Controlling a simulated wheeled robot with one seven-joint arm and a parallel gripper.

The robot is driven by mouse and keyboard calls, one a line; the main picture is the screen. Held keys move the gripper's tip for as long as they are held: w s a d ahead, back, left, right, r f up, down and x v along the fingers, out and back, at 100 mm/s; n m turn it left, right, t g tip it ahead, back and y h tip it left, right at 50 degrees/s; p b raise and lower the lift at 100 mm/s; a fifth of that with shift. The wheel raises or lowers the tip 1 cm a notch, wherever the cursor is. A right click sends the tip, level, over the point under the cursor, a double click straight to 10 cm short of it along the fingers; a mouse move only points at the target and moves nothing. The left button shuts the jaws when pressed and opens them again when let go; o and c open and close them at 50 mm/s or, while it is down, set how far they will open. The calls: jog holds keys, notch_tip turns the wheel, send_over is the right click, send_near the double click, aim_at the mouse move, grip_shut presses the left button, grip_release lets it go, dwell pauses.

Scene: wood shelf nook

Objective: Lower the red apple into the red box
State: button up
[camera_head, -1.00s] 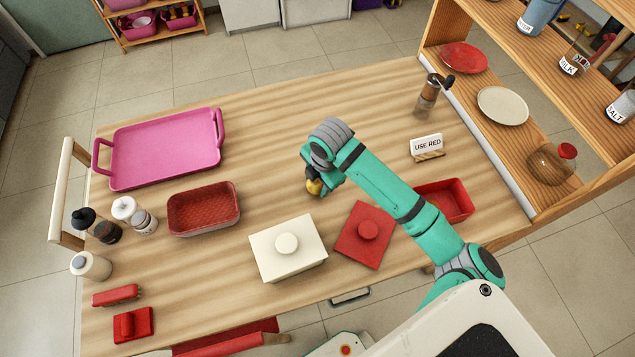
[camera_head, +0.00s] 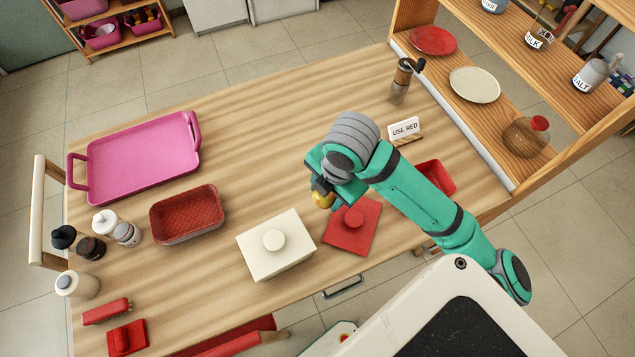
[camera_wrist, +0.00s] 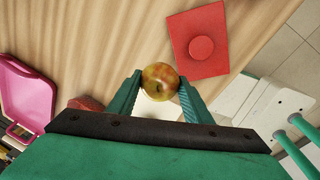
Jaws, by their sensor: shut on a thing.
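The apple (camera_wrist: 160,80), mottled red and yellow, is held between both fingers of my gripper (camera_wrist: 160,96) in the wrist view. In the head view my gripper (camera_head: 322,188) is above the table, just up-left of a flat red square lid with a round knob (camera_head: 352,222); a yellowish bit of the apple (camera_head: 322,201) shows under it. The lid also shows in the wrist view (camera_wrist: 200,45). An open red box (camera_head: 438,178) stands to the right of the lid, partly hidden by my arm. Its inside is mostly out of sight.
A white lidded box (camera_head: 275,248) stands left of the lid. A dark red textured basket (camera_head: 187,215) and a pink tray (camera_head: 140,160) lie further left. A "USE RED" sign (camera_head: 404,129) stands behind the red box. A wooden shelf (camera_head: 500,120) borders the right.

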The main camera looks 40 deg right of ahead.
jog(key=shift+s+d+r, duration=0.15)
jog(key=shift+s+d, duration=0.05)
jog(key=shift+d, duration=0.1)
jog(key=s+d+f+m, duration=0.1)
jog(key=s+d+m, duration=0.35)
jog(key=d, duration=1.05)
jog(key=s+d+f+m, duration=0.1)
jog(key=s+d, duration=0.6)
jog(key=d, duration=0.9)
jog(key=shift+h, duration=0.4)
jog(key=shift+a+f, duration=0.15)
jog(key=shift+f, duration=2.2)
jog(key=shift+a+f, duration=0.1)
jog(key=shift+f, duration=2.25)
jog(key=shift+s+f, duration=0.1)
jog(key=shift+f, duration=0.45)
jog(key=o, duration=1.2)
jog(key=c, duration=0.3)
jog(key=shift+c, duration=0.2)
